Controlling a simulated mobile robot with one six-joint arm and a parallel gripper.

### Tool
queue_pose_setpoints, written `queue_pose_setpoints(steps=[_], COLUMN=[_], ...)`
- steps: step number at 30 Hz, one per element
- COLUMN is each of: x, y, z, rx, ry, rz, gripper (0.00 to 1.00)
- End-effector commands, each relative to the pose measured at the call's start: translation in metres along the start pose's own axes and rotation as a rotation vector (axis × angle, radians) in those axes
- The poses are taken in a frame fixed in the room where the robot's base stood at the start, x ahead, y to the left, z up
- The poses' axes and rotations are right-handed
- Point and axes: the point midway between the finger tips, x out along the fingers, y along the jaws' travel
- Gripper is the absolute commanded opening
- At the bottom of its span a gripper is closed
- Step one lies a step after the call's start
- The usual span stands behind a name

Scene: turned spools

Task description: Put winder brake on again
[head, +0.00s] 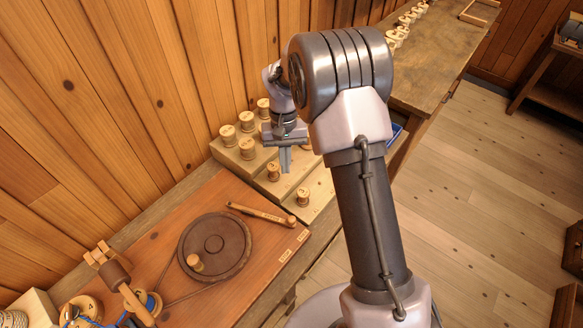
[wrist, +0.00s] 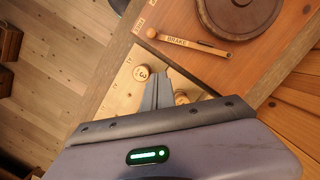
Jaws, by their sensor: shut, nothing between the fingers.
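The winder brake is a slim wooden lever (head: 260,213) marked BRAKE, lying beside the dark round winder wheel (head: 215,262) on the reddish board. My gripper (head: 285,168) is shut and empty, above the stepped spool rack to the right of the board. In the wrist view its fingertips (wrist: 163,76) are together, apart from the lever.
Several thread spools (head: 246,148) stand on the pale stepped rack (head: 318,196) under and around my gripper; one numbered spool (wrist: 141,73) is close beside the fingers. The wheel has an upright knob (head: 195,262). A winding stand (head: 110,265) and blue thread (head: 150,302) are at lower left.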

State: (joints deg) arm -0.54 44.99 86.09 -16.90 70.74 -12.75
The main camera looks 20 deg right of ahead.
Motion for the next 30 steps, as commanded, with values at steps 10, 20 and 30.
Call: queue_pose_setpoints(steps=[10,20,30], x=[0.026,0.056,0.130], y=[0.002,0.002,0.003], z=[-0.009,-0.007,-0.004], rx=[-0.014,-0.013,-0.013], ry=[-0.041,-0.044,-0.043], rz=[0.016,0.015,0.015], gripper=[0.00,0.00,0.00])
